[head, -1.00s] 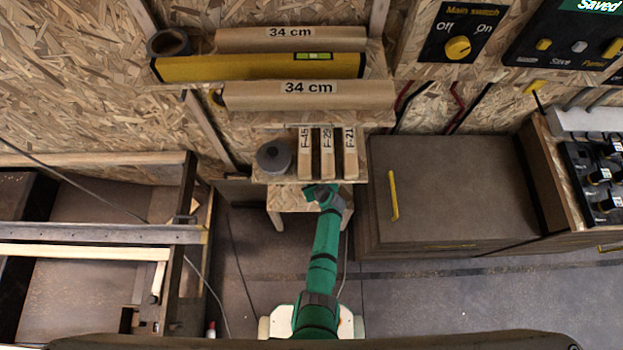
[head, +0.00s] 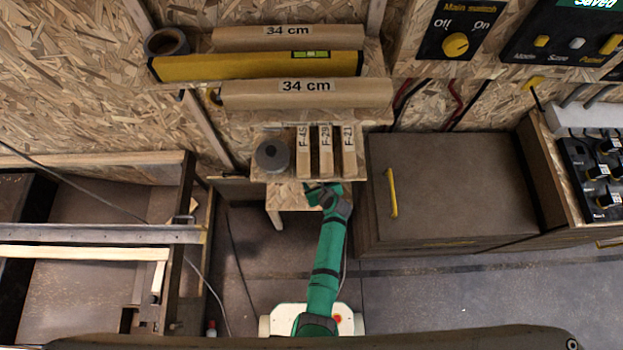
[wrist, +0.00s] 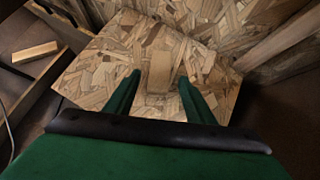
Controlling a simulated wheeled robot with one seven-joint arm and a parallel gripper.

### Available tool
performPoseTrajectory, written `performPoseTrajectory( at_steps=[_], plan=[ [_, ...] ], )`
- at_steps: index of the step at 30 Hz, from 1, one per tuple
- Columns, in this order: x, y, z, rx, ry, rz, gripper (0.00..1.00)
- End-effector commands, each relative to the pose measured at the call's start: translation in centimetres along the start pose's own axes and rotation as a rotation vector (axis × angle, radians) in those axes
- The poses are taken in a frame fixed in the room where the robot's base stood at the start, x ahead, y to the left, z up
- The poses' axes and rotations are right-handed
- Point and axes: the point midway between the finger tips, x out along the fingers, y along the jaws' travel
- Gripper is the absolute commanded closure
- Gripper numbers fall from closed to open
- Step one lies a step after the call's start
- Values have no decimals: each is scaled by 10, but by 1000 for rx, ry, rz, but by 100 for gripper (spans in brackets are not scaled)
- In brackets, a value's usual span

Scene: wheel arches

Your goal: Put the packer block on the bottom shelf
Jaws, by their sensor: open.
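My gripper (head: 322,190) is at the front of the low bottom shelf (head: 280,196), below the shelf with the labelled pieces. In the wrist view my gripper (wrist: 160,78) is open, with one green finger on each side. A plain light-brown block (wrist: 159,72), seemingly the packer block, lies on the chipboard bottom shelf (wrist: 95,75) between and just beyond the fingertips. A gap shows between the block and each finger. In the head view I cannot make out this block; the gripper and upper shelf hide that spot.
Above the bottom shelf, a shelf holds a grey round roll (head: 272,156) and wooden pieces labelled F-45 (head: 303,152), F-29 (head: 326,152) and F-21 (head: 348,152).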

Motion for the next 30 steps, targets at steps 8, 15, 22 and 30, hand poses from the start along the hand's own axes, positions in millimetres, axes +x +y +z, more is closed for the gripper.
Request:
performPoseTrajectory(
  at_steps=[8, 15, 22, 30],
  plan=[
    [-21, 2, -3, -15, 0, -4, 51],
    [-58, 21, -40, -323, 16, -90, 51],
    [-136, 50, -72, -880, 57, -231, 51],
    [-246, 84, -71, -1530, 141, -393, 51]
  ],
)
